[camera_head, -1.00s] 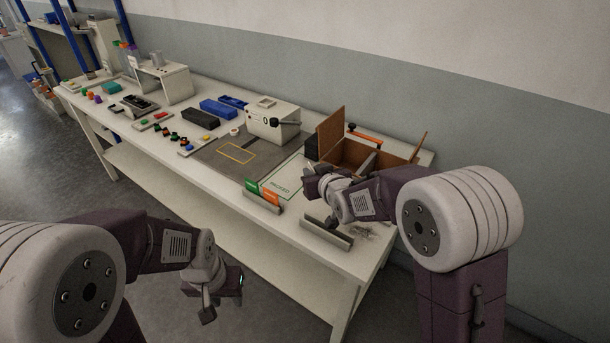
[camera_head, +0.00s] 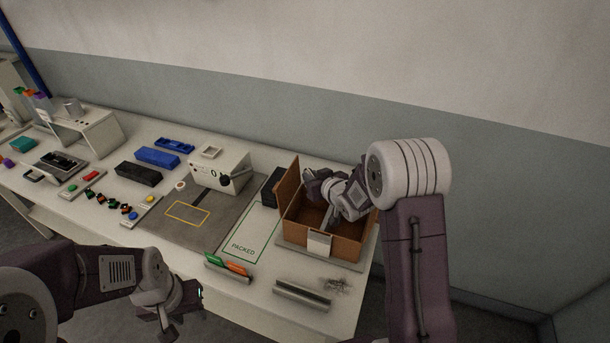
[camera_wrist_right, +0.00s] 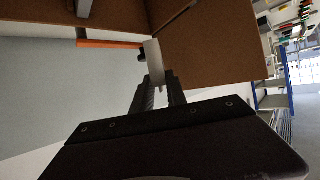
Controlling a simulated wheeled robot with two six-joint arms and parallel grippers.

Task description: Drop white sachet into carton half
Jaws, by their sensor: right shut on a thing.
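The brown open carton (camera_head: 347,246) stands at the right end of the table, with a raised flap on its left and a white label on its front. My right gripper (camera_wrist_right: 156,82) is over the carton's opening in the head view. In the right wrist view its dark fingers are shut on a thin whitish piece, seemingly the white sachet (camera_wrist_right: 153,54), with brown carton walls close around. The sachet is not clear in the head view, and I cannot tell which half it is over. My left gripper (camera_head: 184,308) hangs in front of the table; its jaw opening is unclear.
A mat marked PACKED (camera_head: 243,247) lies left of the carton. A grey metal rail (camera_head: 302,296) and a holder with green and orange pieces (camera_head: 228,264) are at the front edge. A white machine (camera_head: 218,172) stands behind. The orange bar (camera_wrist_right: 108,44) is near the carton.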

